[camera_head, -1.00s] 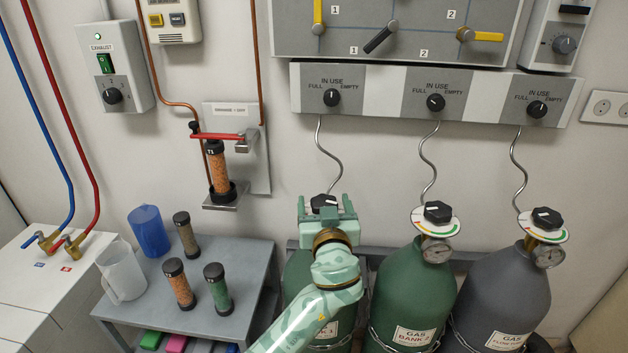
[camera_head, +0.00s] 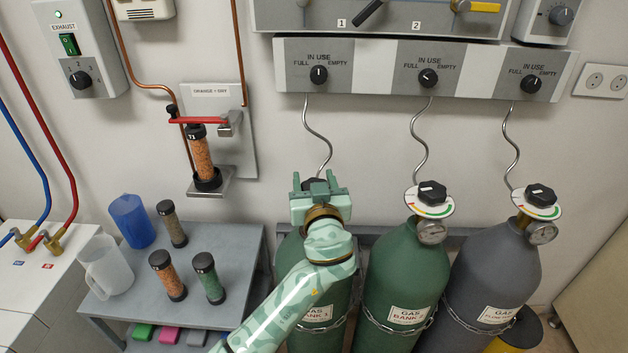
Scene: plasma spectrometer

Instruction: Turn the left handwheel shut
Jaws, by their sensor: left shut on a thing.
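The left handwheel is a black knob (camera_head: 312,184) on top of the left green gas cylinder (camera_head: 291,250), which is labelled gas bank 1. My left gripper (camera_head: 317,187) is over this handwheel and shut on it. The gripper and my arm hide most of the handwheel, its dial and part of the cylinder. My right gripper is not in view.
The middle green cylinder (camera_head: 408,275) and a grey cylinder (camera_head: 490,275) stand to the right with black handwheels and coloured dials. A grey table (camera_head: 225,255) with tubes and jugs stands left. A panel with knobs (camera_head: 370,66) is above.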

